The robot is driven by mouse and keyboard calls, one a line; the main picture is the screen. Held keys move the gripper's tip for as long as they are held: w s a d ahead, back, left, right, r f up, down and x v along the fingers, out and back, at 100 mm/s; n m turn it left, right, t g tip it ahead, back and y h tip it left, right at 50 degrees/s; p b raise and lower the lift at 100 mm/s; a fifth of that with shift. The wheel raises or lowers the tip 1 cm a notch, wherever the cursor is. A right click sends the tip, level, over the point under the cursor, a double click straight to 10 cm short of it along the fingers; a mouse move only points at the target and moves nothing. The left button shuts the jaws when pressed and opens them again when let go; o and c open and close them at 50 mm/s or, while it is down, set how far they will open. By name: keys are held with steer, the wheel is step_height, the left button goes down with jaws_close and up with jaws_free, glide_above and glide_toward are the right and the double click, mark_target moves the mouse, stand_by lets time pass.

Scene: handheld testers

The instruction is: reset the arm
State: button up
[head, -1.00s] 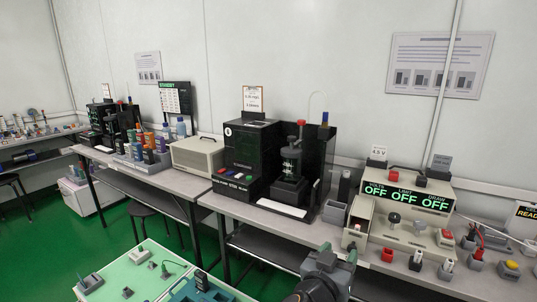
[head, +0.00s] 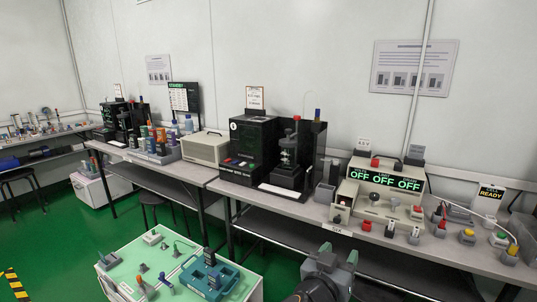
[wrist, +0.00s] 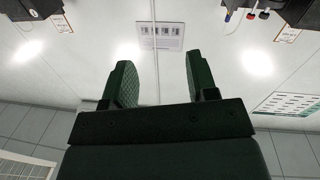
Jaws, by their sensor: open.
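My gripper (wrist: 160,80) shows in the wrist view with its two dark green fingers apart and nothing between them. Beyond the fingers are a pale wall and a poster, with parts of black machines upside down at the top corners. In the head view a dark part of my arm stands at the bottom, right of the middle.
A long bench (head: 460,256) runs along the wall with a black tester (head: 250,148), a beige tester (head: 384,184) reading OFF and several small coloured fixtures. A pale green table (head: 128,262) with a teal tray (head: 226,290) stands in front. Green floor (head: 60,235) lies open at the left.

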steer(key=w+a+r+n+y+p, duration=0.3)
steer(key=a+r+n+y+p, duration=0.3)
steer(key=r+y+p, duration=0.5)
steer(key=s+d+r+g+p, duration=0.1)
steer(key=s+d+g+p, duration=0.2)
steer(key=s+g+p, duration=0.2)
steer(key=s+d+r+g+p, duration=0.1)
steer(key=s+d+g+p, duration=0.2)
steer(key=s+g+p, duration=0.3)
steer(key=shift+s+d+r, duration=0.15)
steer(key=shift+s+d, duration=0.15)
steer(key=shift+s, duration=0.75)
steer(key=shift+c, duration=0.2)
